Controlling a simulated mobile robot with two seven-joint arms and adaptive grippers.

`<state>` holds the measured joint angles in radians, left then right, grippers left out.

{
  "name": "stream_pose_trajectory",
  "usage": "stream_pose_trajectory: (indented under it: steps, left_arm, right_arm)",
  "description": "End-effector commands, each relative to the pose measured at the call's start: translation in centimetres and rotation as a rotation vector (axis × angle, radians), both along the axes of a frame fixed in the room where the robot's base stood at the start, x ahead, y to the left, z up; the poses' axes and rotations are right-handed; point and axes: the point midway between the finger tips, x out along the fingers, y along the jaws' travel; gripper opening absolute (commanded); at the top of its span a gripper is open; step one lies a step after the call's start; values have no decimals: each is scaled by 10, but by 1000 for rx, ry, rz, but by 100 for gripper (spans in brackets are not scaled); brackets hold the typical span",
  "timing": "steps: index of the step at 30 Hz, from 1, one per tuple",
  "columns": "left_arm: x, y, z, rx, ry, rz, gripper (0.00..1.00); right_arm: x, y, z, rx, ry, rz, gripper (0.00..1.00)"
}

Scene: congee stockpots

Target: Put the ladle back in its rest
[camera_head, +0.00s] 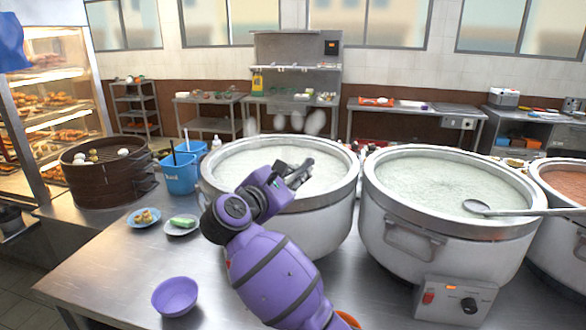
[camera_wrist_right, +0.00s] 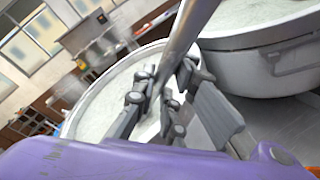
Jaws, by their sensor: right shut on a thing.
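My right gripper (camera_head: 298,174) reaches over the left congee pot (camera_head: 230,157). In the right wrist view, the gripper (camera_wrist_right: 163,103) is shut on a grey metal handle (camera_wrist_right: 193,30), which runs up out of the picture. It looks like a ladle handle, but no bowl shows on it. A separate ladle (camera_head: 476,206) lies with its bowl over the white congee in the middle pot (camera_head: 420,215), its handle crossing the rim to the right. I cannot make out a ladle rest. My left gripper is not in view.
A third pot (camera_head: 548,225) with reddish contents stands at the right edge. Blue tubs (camera_head: 180,178), a steamer (camera_head: 92,185), small plates (camera_head: 183,225) and a purple bowl (camera_head: 175,296) are on the left counter. An orange item (camera_head: 349,319) is partly hidden by my arm.

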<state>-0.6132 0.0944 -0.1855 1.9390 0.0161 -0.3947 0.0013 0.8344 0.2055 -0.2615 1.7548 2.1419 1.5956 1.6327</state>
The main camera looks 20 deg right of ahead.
Motion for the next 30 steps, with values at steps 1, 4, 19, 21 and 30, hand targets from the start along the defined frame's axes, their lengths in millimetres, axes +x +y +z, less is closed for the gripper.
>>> stream_pose_trajectory:
  steps: [1,4,19,21,30]
  left_arm:
    - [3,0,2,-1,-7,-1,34]
    - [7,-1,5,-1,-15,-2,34]
    - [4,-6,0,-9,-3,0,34]
    - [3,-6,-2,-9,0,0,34]
    - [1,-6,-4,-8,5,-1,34]
  right_arm:
    - [0,0,-1,0,-2,0,0]
    - [0,0,0,0,-3,-1,0]
    - [0,2,0,1,-3,0,0]
    - [-1,3,-1,1,-3,0,0]
    - [-1,3,1,-1,-4,-1,0]
